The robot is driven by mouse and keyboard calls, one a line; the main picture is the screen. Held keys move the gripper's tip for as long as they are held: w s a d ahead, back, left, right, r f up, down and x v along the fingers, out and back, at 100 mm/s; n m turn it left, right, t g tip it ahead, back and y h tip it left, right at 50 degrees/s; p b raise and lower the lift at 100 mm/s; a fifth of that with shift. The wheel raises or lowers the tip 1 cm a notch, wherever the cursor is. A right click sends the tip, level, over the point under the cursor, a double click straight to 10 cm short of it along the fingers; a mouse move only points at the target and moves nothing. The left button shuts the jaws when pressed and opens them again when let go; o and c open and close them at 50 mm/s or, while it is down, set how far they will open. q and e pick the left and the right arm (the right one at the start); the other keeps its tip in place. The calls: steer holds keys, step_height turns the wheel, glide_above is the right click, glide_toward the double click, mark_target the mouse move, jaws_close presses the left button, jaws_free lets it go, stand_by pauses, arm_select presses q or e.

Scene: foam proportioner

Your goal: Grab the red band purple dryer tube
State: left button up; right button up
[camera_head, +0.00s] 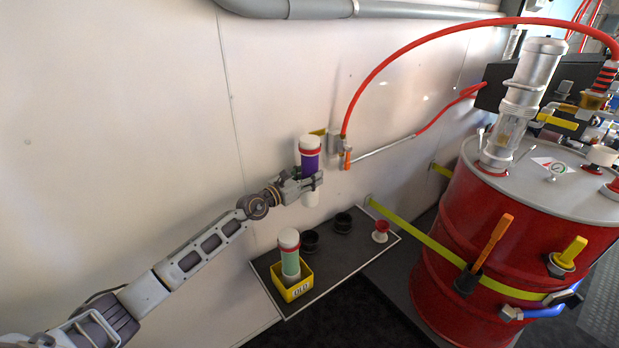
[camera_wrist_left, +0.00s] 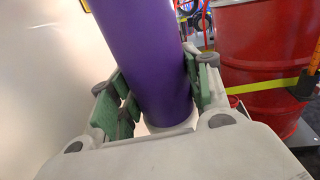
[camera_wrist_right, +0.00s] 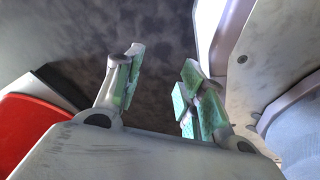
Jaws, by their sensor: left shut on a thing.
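The purple dryer tube (camera_head: 309,161) has a red band and white ends and stands upright above the shelf in the head view. My left gripper (camera_head: 306,183) is shut around its lower purple part. In the left wrist view the purple tube (camera_wrist_left: 146,60) lies between the green-padded fingers of my left gripper (camera_wrist_left: 160,95), with its white lower end just below them. My right gripper (camera_wrist_right: 160,85) shows only in the right wrist view. Its fingers are apart with nothing between them.
A green tube with a white cap (camera_head: 290,256) stands in a yellow box (camera_head: 297,290) on the dark shelf (camera_head: 330,262). Black round holders (camera_head: 343,222) and a red-and-white part (camera_head: 381,231) are beside it. A red drum (camera_head: 450,255) stands at the right. A red hose (camera_head: 440,38) arches above.

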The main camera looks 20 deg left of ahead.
mark_target(303, 163)
arm_select(q)
steer(key=shift+r+p, duration=1.5)
steer(key=shift+r, duration=1.4)
arm_select(e)
steer(key=s+d, duration=0.3)
steer(key=s, duration=0.3)
steer(key=shift+s+d+f+g, duration=0.2)
steer(key=shift+s+d+g, duration=0.05)
steer(key=shift+d+g, duration=0.1)
